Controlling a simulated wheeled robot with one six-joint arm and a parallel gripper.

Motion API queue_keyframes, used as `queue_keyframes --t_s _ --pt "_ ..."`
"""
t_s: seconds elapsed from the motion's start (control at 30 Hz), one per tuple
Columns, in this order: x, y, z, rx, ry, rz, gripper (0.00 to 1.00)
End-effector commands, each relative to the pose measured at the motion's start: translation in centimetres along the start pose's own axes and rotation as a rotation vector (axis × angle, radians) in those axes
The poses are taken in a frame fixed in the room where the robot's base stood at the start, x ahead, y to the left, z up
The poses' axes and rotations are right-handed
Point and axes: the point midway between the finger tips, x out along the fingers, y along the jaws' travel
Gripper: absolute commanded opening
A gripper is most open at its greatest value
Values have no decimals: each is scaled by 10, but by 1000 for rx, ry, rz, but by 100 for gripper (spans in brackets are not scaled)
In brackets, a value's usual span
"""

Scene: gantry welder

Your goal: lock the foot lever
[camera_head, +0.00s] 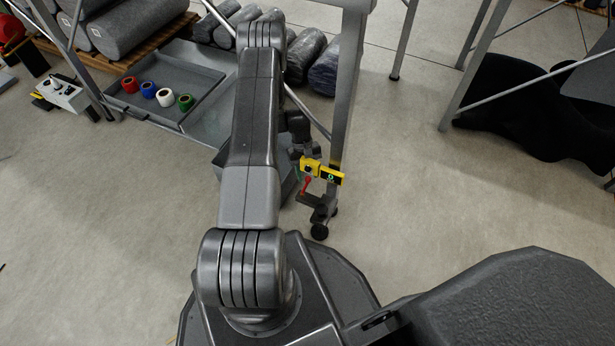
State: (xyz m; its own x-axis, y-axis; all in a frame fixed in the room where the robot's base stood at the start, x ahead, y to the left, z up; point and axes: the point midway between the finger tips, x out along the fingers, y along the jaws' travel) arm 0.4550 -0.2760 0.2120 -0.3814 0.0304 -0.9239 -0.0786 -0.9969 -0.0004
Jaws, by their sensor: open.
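A small red lever (306,185) stands up near the foot of a grey metal post, above a black caster wheel (320,231). I take it to be the foot lever. A yellow tag (310,166) and a second yellow tag with a green mark (331,177) sit just above it. My gripper (302,154) is at the end of my arm, just above the red lever and beside the tags. It looks open and empty, but my arm hides part of it. I cannot tell whether it touches anything there.
The grey post (347,90) rises right behind the lever. A grey tray (190,62) with red, blue, white and green rolls lies at the upper left. Dark wrapped rolls (304,55) lie behind my arm. A control box (62,95) stands far left.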

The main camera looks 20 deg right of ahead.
Motion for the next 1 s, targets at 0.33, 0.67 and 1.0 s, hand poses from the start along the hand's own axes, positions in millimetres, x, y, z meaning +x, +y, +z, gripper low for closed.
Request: queue_keyframes --t_s 0.33,0.67,1.0 --pt "11 0 0 0 0 0 42" --pt "10 0 0 0 0 0 0" --pt "10 -2 -2 -43 0 19 0"
